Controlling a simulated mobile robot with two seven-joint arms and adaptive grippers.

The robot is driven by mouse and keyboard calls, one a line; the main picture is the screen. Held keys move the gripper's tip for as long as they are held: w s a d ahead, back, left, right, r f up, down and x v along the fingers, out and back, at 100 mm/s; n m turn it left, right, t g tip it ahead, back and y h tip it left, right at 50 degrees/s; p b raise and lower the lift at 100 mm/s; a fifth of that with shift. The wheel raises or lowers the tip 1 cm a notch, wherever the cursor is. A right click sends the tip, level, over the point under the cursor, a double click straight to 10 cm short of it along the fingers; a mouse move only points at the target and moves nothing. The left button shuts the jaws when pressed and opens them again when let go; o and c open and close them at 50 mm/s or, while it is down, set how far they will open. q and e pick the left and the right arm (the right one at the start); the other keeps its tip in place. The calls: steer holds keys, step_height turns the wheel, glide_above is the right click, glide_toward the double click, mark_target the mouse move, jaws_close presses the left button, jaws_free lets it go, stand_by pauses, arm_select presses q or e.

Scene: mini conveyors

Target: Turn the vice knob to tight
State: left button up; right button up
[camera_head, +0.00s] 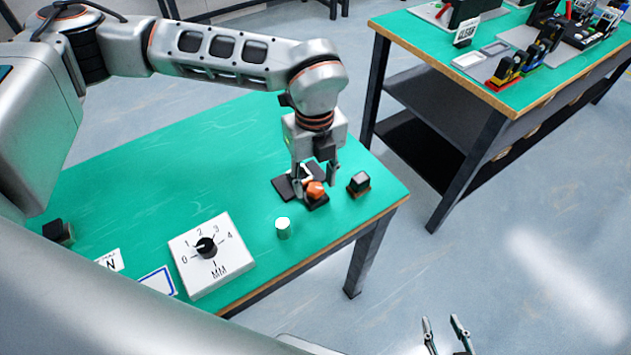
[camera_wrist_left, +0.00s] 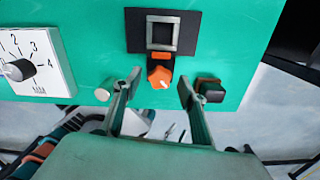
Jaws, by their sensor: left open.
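The vice (camera_head: 283,187) is a dark plate with a light square frame, near the right end of the green table. Its orange knob (camera_head: 315,189) is on the side toward the table's front edge. My left gripper (camera_head: 315,190) is open and points down over the knob. In the left wrist view, the knob (camera_wrist_left: 160,77) appears between the two spread fingertips (camera_wrist_left: 160,78), with a gap on each side. I cannot tell whether the tips are level with it. My right gripper (camera_head: 446,332) is open and empty at the bottom, off the table.
A small black block on a brown base (camera_head: 358,183) stands close right of the left gripper. A second table (camera_head: 400,28) with several items is at the upper right.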

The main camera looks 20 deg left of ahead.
arm_select(q)
steer(key=shift+f, duration=0.55)
steer(key=c, duration=1.1)
arm_select(e)
steer(key=shift+w+d+r, duration=0.1)
steer(key=shift+w+r, duration=0.05)
steer(key=shift+w, duration=0.2)
